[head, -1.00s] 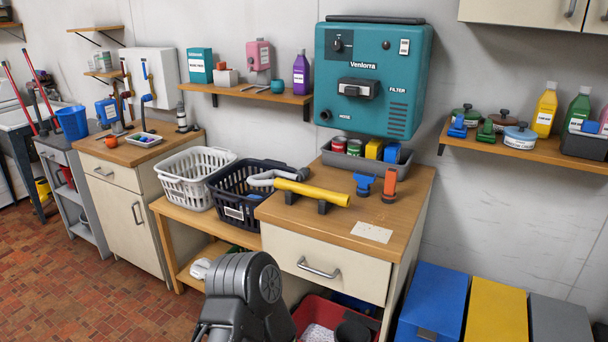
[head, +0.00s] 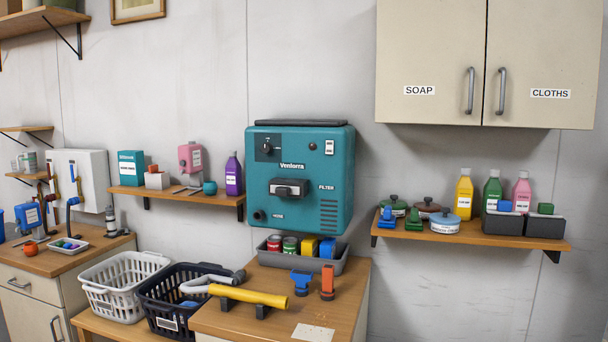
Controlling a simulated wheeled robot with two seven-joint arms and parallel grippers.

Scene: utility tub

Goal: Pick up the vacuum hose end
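A yellow tube (head: 248,296) lies across black cradle blocks on the wooden counter (head: 225,322), near its left edge. A grey curved hose piece (head: 206,283) with a dark end lies just behind the tube, partly over the black basket. I cannot tell whether it joins the yellow tube. The teal Venlorra vacuum unit (head: 343,180) hangs on the wall above, with a dark round port (head: 259,215) at its lower left. Neither of my grippers shows in the head view.
A black basket (head: 165,300) and a white basket (head: 118,284) stand left of the counter. A grey tray (head: 283,262) of cans and blocks sits behind the tube. Blue (head: 301,282) and orange (head: 327,281) fittings stand to the right. A paper card (head: 313,332) lies in front.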

